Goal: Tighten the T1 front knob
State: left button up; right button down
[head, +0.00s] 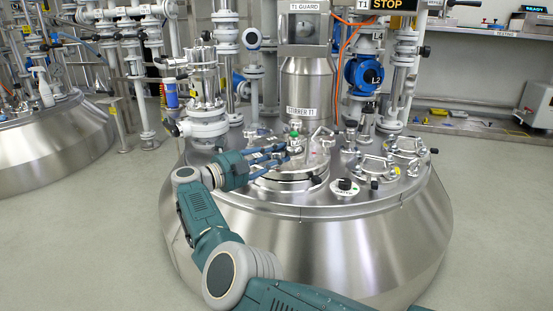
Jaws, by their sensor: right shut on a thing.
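The T1 vessel (245,225) is a wide, polished steel drum with a domed top carrying several fittings. My right gripper (288,149) reaches in over its round central lid (290,178), pointing right. Its blue fingers are shut on a small knob at the lid's top; the fingers hide most of it, so I cannot tell which knob it is. A small green spot (294,133) shows just above the fingertips. A black knob (316,180) stands at the lid's front right edge, apart from the gripper. My left gripper is out of view.
The stirrer column (307,85) rises behind the lid. A black-topped round fitting (345,186) and a handled hatch (378,167) lie to the right. Pipes and a blue valve (364,74) crowd the back. Another vessel (50,145) stands left; the floor between is clear.

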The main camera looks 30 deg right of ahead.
aim_at(270, 156)
jog(key=shift+d+r, duration=0.1)
jog(key=shift+r, duration=0.05)
jog(key=c, duration=1.4)
grip_release()
jog(key=shift+c, duration=0.2)
jog(key=shift+a, duration=0.35)
jog(key=a, duration=0.6)
jog(key=shift+s+a, duration=0.25)
jog(key=shift+a, duration=0.15)
